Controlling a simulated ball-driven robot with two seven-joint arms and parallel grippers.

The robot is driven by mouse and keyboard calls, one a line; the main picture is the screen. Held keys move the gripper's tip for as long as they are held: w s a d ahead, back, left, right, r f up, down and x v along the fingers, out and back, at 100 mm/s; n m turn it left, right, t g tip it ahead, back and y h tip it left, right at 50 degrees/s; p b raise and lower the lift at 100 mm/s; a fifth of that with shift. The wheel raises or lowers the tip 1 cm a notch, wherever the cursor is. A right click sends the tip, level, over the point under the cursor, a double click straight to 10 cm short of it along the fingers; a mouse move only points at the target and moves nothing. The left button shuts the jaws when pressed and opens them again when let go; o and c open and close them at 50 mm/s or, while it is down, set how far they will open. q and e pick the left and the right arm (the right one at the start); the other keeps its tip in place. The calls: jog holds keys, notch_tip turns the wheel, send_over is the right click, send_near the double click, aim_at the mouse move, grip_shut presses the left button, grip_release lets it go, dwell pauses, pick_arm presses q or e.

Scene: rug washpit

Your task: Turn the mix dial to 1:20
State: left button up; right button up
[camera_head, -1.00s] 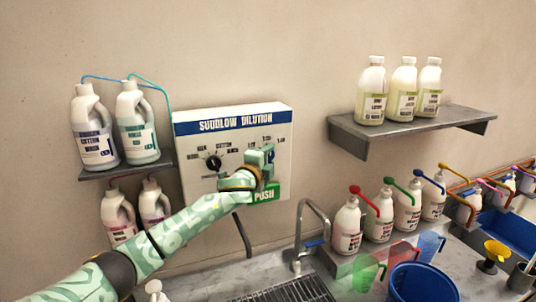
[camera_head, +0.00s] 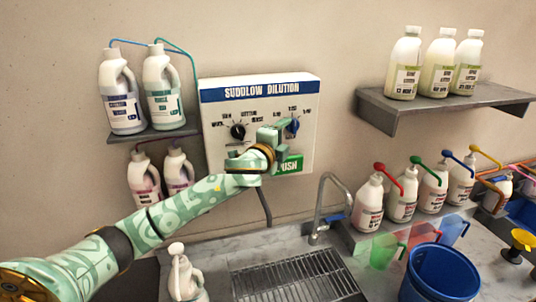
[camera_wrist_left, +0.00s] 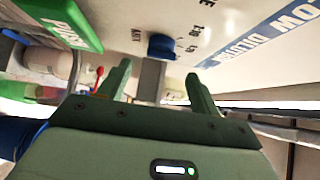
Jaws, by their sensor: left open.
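The white dispenser panel (camera_head: 225,112) headed "SUDLOW DILUTION" is on the wall. Its blue dial (camera_head: 293,126) is at the right, with small ratio marks around it that I cannot read surely. Its pointer setting is not clear. A black dial (camera_head: 238,132) is at the left of the panel. My left gripper (camera_head: 283,128) is in front of the panel, just left of the blue dial and partly over it. In the left wrist view the blue dial (camera_wrist_left: 162,47) shows beyond and between the two open, empty fingers (camera_wrist_left: 160,83). My right gripper is not in view.
A green PUSH plate (camera_head: 290,164) is below the blue dial; it also shows in the wrist view (camera_wrist_left: 62,22). Bottles on a shelf (camera_head: 150,136) stand left of the panel. Another shelf (camera_head: 440,105) juts out at right. A tap (camera_head: 322,205) and sink grate (camera_head: 300,275) are below.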

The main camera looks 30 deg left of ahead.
pick_arm(q)
jog(key=s+b, duration=0.2)
jog(key=s, duration=0.8)
jog(key=shift+d, duration=0.25)
jog(key=shift+s+f, duration=0.1)
